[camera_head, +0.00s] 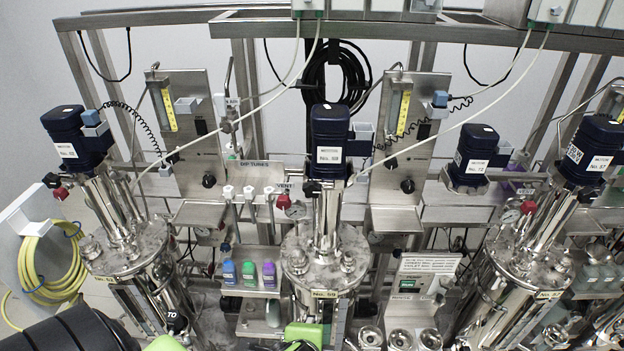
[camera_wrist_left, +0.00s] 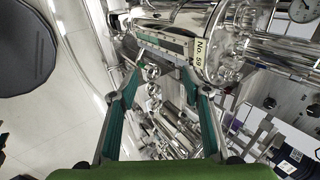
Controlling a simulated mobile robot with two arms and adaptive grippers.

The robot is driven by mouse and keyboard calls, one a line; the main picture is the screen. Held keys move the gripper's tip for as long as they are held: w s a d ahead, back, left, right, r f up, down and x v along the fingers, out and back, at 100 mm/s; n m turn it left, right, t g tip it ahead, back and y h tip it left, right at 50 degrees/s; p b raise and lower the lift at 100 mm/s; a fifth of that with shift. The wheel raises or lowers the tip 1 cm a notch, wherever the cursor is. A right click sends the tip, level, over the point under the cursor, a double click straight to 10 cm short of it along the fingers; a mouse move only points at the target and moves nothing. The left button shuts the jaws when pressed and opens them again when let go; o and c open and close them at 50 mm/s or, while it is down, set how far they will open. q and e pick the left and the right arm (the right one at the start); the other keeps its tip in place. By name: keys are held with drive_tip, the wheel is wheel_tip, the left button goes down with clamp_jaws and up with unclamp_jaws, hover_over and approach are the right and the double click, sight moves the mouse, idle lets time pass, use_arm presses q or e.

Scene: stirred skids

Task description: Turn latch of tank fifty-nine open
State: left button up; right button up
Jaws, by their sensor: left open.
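Tank fifty-nine (camera_head: 325,262) is a shiny steel vessel in the middle of the head view. It carries a yellow "No. 59" label (camera_head: 324,293) and a dark blue motor (camera_head: 329,140) on top. In the left wrist view the tank (camera_wrist_left: 222,62) is at the upper right, with its label (camera_wrist_left: 200,52) turned sideways. My left gripper (camera_wrist_left: 160,76) is open with nothing held, its teal-padded fingers pointing toward the tank's lower side. Small round metal fittings (camera_wrist_left: 152,72) show between the fingertips; I cannot tell whether one is the latch, or whether the fingers touch them.
Neighbouring tanks stand at left (camera_head: 135,250) and right (camera_head: 520,265). A shelf of coloured bottles (camera_head: 249,275) is just left of tank fifty-nine. A yellow hose coil (camera_head: 45,270) hangs at far left. In the wrist view, bare pale floor (camera_wrist_left: 60,120) lies at left.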

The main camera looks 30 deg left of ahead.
use_arm(q)
drive_tip(key=w+a+r+m+t+y, duration=0.1)
drive_tip(key=w+r+m+t+y, duration=0.1)
drive_tip(key=r+m, duration=0.4)
drive_tip(key=w+a+r+m+t+y, duration=0.1)
drive_tip(key=w+r+m+t, duration=0.2)
drive_tip(key=r, duration=0.4)
drive_tip(key=m+t+y, duration=0.4)
drive_tip(key=m, duration=0.4)
approach(312, 191)
drive_tip(key=shift+m, duration=0.3)
drive_tip(key=b+x, duration=0.1)
drive_tip(key=x, duration=0.7)
drive_tip(key=shift+w+a+r, duration=0.2)
drive_tip(key=shift+w+a+f, duration=0.1)
drive_tip(key=shift+w+a, duration=0.1)
drive_tip(key=shift+w, duration=0.15)
drive_tip(key=c, duration=1.1)
